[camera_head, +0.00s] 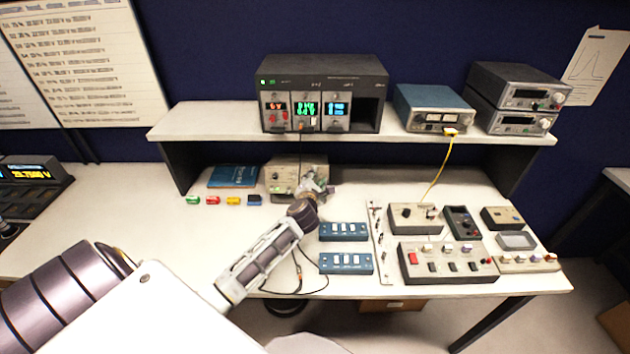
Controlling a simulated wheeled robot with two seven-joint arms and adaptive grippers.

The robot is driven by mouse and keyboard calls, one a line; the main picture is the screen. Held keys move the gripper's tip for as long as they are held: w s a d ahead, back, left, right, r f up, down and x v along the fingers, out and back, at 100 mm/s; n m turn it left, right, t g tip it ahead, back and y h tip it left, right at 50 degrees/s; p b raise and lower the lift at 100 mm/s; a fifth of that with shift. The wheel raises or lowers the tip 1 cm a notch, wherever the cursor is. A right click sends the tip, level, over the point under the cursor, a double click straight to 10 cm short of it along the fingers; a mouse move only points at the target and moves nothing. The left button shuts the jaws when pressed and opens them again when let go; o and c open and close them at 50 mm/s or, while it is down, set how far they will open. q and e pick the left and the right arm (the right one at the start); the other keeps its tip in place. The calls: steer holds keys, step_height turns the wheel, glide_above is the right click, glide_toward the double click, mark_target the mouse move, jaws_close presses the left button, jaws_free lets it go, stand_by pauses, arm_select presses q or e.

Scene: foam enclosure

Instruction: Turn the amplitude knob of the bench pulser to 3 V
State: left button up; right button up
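A beige box with small knobs, which looks like the bench pulser (283,183), stands on the bench under the shelf. My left gripper (318,181) is at the right part of its front, and my wrist comes up from the lower left. The gripper covers that part of the panel. I cannot tell whether it touches a knob, or whether its fingers are open or shut. The amplitude knob and its setting are too small or hidden to read. My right gripper is not in view.
Blue switch boxes (345,232) lie right of my wrist, with control boxes (448,264) further right. Small coloured blocks (232,200) and a blue book (233,176) lie left of the pulser. The shelf (215,122) overhangs it. A cable hangs near the gripper.

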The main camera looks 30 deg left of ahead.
arm_select(q)
steer(key=shift+s+f, duration=0.1)
steer(key=shift+s, duration=0.1)
steer(key=shift+s+d, duration=0.2)
steer(key=shift+s, duration=0.25)
steer(key=v, duration=1)
steer(key=shift+s+d+r, duration=0.2)
steer(key=shift+s+r, duration=0.05)
steer(key=shift+f, duration=0.15)
